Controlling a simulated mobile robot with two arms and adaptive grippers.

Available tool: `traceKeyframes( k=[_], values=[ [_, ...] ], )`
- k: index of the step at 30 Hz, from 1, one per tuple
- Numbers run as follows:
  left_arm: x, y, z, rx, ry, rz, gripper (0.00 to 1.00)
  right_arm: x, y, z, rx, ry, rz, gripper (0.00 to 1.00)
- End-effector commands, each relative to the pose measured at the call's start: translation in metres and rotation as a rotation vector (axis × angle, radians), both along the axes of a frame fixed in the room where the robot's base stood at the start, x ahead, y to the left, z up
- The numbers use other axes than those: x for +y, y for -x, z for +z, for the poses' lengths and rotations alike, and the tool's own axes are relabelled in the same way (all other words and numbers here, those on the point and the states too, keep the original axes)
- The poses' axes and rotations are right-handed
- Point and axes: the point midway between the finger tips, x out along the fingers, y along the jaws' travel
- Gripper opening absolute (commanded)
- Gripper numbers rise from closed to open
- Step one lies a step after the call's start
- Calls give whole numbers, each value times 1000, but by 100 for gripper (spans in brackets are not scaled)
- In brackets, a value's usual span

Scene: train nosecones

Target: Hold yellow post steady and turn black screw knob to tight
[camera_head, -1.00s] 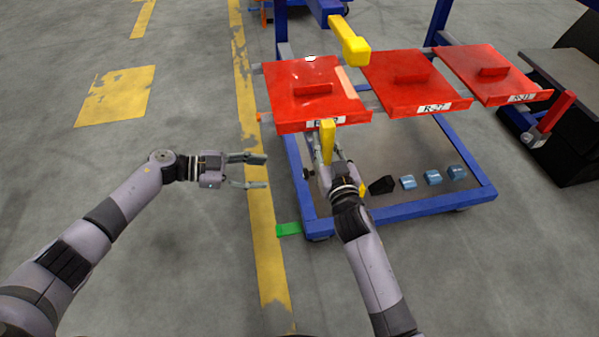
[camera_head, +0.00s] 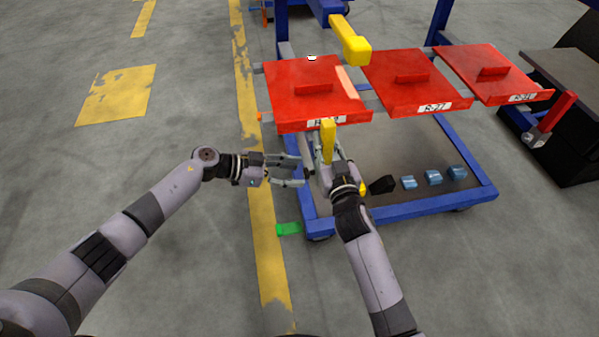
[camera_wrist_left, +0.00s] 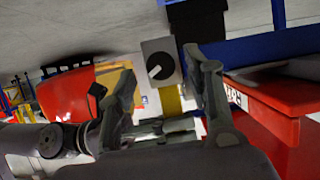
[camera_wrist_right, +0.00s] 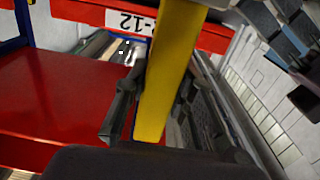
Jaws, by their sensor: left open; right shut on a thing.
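The yellow post (camera_head: 327,133) stands upright in front of the left red panel in the head view. My right gripper (camera_head: 326,163) is shut on it, and the right wrist view shows the post (camera_wrist_right: 168,75) between the fingers. My left gripper (camera_head: 303,172) is open, to the left of the post. In the left wrist view, a round black knob (camera_wrist_left: 160,66) with a white pointer mark sits on a pale plate. It lies beyond the gap between my open left fingers (camera_wrist_left: 165,80), and contact cannot be told. The left gripper hides the knob in the head view.
Red panels with handles (camera_head: 415,83) lie on a blue frame (camera_head: 440,204). A yellow overhead arm (camera_head: 350,42) hangs above. Several blue blocks (camera_head: 433,178) and a black piece (camera_head: 383,184) lie on the lower shelf. The floor at left is clear.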

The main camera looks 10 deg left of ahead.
Motion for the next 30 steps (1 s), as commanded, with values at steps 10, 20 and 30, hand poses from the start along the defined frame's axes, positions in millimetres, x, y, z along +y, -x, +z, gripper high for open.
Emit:
traceKeyframes(
  k=[10, 20, 30],
  values=[
    [-20, -7, -9, 0, 0, 1, 46, 0, 0, 0, 1, 0, 0, 0],
    [-20, -7, -9, -1, 0, 1, 37, 0, 0, 0, 1, 0, 0, 0],
    [-20, -7, -9, 0, 0, 1, 14, 0, 0, 0, 1, 0, 0, 0]
  ],
)
